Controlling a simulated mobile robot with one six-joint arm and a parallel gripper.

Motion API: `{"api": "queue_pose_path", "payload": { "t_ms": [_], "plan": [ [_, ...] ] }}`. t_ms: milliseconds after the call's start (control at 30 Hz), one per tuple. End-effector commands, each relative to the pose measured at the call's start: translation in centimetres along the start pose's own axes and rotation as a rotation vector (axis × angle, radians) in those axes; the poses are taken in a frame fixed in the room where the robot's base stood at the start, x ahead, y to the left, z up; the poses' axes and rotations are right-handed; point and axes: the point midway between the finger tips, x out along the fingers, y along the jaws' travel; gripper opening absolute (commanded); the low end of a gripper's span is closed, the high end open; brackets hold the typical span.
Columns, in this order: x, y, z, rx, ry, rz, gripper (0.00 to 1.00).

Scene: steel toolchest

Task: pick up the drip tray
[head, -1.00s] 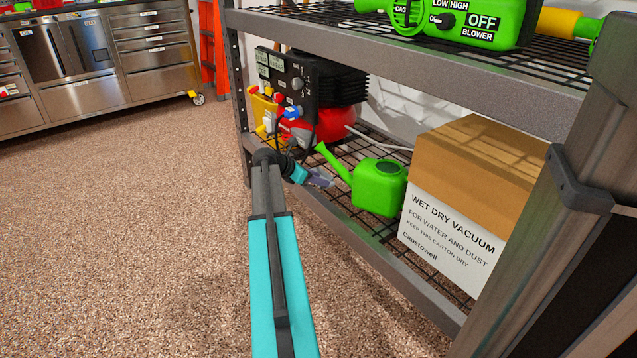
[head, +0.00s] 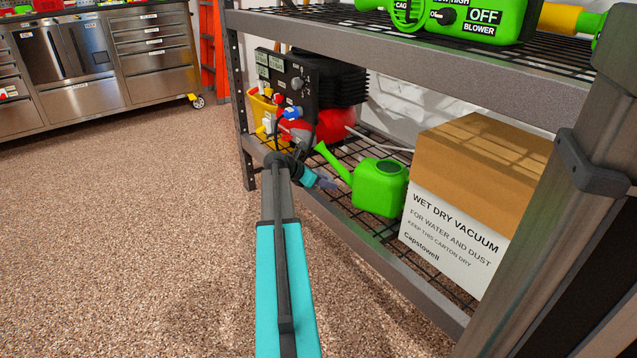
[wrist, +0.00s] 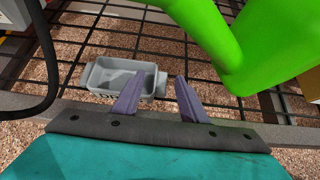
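The drip tray (wrist: 112,78) is a small grey open tray with dark lettering on its near side, in the wrist view just left of centre. It rests on the black wire shelf (wrist: 190,72). My gripper (wrist: 159,76) is open, with two purple-grey fingers apart and nothing between them. The left finger overlaps the tray's right part in the picture; I cannot tell whether it touches. The right finger is right of the tray. In the head view my gripper (head: 326,183) reaches over the lower shelf, and I cannot make out the tray there.
A green watering can (head: 379,187) stands right of my gripper, and its green body (wrist: 265,45) is close in the wrist view. A vacuum carton (head: 460,215) is further right. A black and red compressor (head: 335,120) is behind. The upper shelf (head: 400,62) hangs above.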

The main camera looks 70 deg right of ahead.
Motion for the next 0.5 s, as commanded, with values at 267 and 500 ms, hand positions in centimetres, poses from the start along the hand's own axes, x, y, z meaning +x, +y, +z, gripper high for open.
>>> {"api": "queue_pose_path", "payload": {
  "t_ms": [267,500],
  "plan": [
    [-0.02,0.02,-0.01,0.0,0.0,0.0,0.0],
    [-0.04,0.03,0.0,0.0,0.0,0.0,0.0]
  ]
}}
